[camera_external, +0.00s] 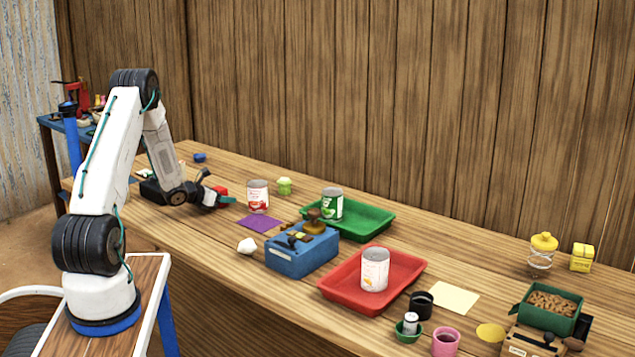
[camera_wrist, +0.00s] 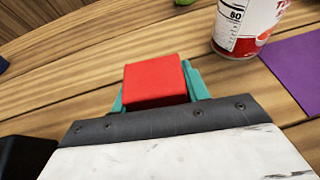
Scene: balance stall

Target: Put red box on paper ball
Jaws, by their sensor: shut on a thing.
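The red box (camera_wrist: 154,81) is held between the teal fingers of my gripper (camera_wrist: 158,90) in the wrist view. In the external view the red box (camera_external: 221,191) shows at the tip of my gripper (camera_external: 217,200), low over the left part of the table. I cannot tell whether the box touches the table. The paper ball (camera_external: 247,246), white and crumpled, lies near the table's front edge, to the right of and nearer the camera than my gripper. It does not show in the wrist view.
A can with a red and white label (camera_external: 258,196) and a purple sheet (camera_external: 260,222) are close to my gripper. A blue box-like device (camera_external: 301,258) stands right of the paper ball. A green tray (camera_external: 372,222) and a red tray (camera_external: 345,296) with cans lie farther right.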

